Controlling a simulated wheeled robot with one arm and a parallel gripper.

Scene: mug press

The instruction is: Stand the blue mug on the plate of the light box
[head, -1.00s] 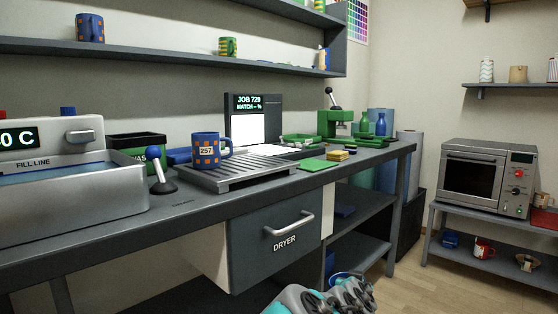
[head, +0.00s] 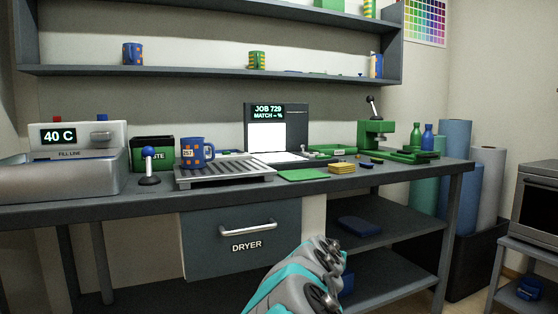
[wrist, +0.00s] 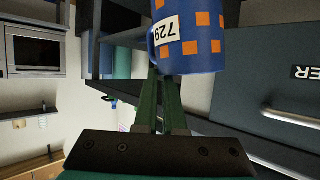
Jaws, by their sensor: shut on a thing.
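A blue mug with orange squares and a white 729 label (wrist: 185,45) is between the fingers of my gripper (wrist: 160,80) in the wrist view; its label reads upside down there. In the head view a small blue part of it (head: 347,284) shows beside my arm, below the counter top; the fingers are hidden there. The light box (head: 275,112) stands on the counter, with a screen reading JOB 729, MATCH -- %, and a lit white panel. Its pale plate (head: 284,157) lies at its foot, with no mug on it.
A similar blue mug labelled 257 (head: 196,153) stands on the slatted rack (head: 225,173), left of the light box. A green mat (head: 302,175), yellow pads (head: 342,168) and a green press (head: 378,140) are to the right. The DRYER drawer (head: 243,235) is shut below.

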